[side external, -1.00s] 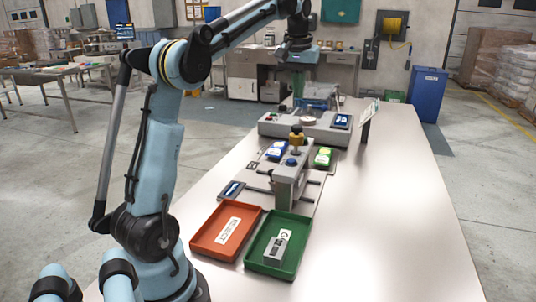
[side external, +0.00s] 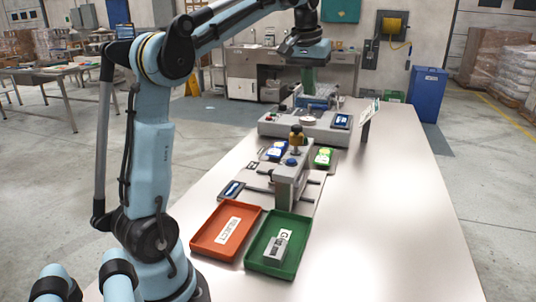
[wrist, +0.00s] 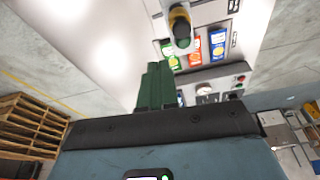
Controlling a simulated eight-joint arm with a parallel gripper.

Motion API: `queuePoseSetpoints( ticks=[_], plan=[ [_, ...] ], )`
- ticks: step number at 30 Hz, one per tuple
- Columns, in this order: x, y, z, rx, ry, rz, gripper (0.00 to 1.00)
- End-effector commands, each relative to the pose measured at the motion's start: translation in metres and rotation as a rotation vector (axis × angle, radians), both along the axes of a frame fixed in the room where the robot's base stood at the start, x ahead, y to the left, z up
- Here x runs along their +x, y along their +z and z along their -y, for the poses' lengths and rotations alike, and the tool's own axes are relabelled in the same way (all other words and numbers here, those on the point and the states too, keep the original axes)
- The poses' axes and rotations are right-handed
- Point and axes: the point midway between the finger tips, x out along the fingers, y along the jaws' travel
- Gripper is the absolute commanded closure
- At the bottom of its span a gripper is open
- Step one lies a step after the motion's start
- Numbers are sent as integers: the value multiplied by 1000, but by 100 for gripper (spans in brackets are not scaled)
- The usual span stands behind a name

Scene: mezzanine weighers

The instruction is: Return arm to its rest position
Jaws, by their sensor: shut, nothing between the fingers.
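My gripper (side external: 308,78) hangs above the far end of the table, over the far grey weighing unit. Its green fingers are together with nothing between them, and they also show in the wrist view (wrist: 157,86). The fingers are apart from the blue rack (side external: 318,97) that stands behind and below them. The fingertips are small in the side view, and my gripper hides part of the area behind it.
A red tray (side external: 208,240) labelled REJECT and a green tray (side external: 258,262) holding a grey block (side external: 275,246) lie at the near end. A grey press-like fixture (side external: 289,185) and the far grey weighing unit (side external: 290,126) stand on the table (side external: 390,220).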

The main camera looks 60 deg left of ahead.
Motion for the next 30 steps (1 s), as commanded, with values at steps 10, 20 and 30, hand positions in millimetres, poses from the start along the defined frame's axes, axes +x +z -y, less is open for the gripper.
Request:
queuePoseSetpoints(
  ticks=[10,20,30],
  plan=[
    [-35,-50,106,64,-295,141,100],
    [-96,-133,180,111,-544,275,100],
    [-125,-177,204,131,-647,338,100]
  ],
)
